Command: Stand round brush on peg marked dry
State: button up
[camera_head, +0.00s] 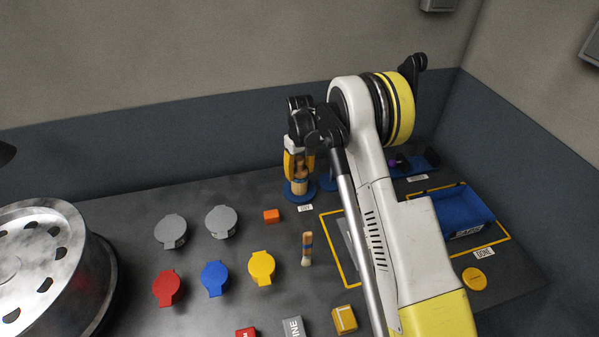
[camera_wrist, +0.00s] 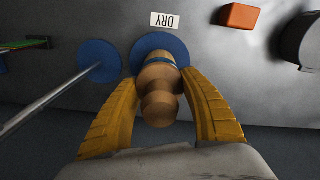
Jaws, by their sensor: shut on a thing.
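The round brush (camera_wrist: 160,88), with a turned wooden handle, is between the yellow fingers of my gripper (camera_wrist: 160,78), which is shut on it. In the head view the brush (camera_head: 300,186) is upright below my gripper (camera_head: 299,170). It is over the blue round base (camera_wrist: 140,52) beside the label DRY (camera_wrist: 165,20); that base also shows in the head view (camera_head: 293,196). The brush hides the peg of this base. I cannot tell whether its lower end touches the base.
A second blue base (camera_wrist: 99,61) with a thin bare rod stands close beside. An orange block (camera_head: 271,216) and a flat brush (camera_head: 307,250) lie nearby. A blue bin (camera_head: 462,212) is at the right, and a wheel (camera_head: 45,265) at the left.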

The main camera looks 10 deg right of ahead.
jog(key=shift+f, duration=0.15)
jog(key=o, duration=1.1)
jog(key=r+p, duration=0.2)
jog(key=r, duration=1.1)
jog(key=shift+s, duration=0.2)
jog(key=s+r+m+t, duration=0.1)
jog(key=s+r+t, duration=0.1)
jog(key=s+r, duration=0.85)
jog(key=s+r+m+t, duration=0.1)
jog(key=s+r, duration=0.3)
jog(key=s, duration=0.2)
jog(key=s+r+t, duration=0.2)
jog(key=s+r, duration=0.2)
jog(key=s, duration=0.3)
jog(key=s+f, duration=0.1)
jog(key=s, duration=0.3)
jog(key=s+f+m+t, duration=0.1)
jog(key=s, duration=0.3)
jog(key=s+f+t, duration=0.1)
jog(key=s, duration=0.3)
jog(key=shift+f+m, duration=0.1)
jog(key=shift+m, duration=0.2)
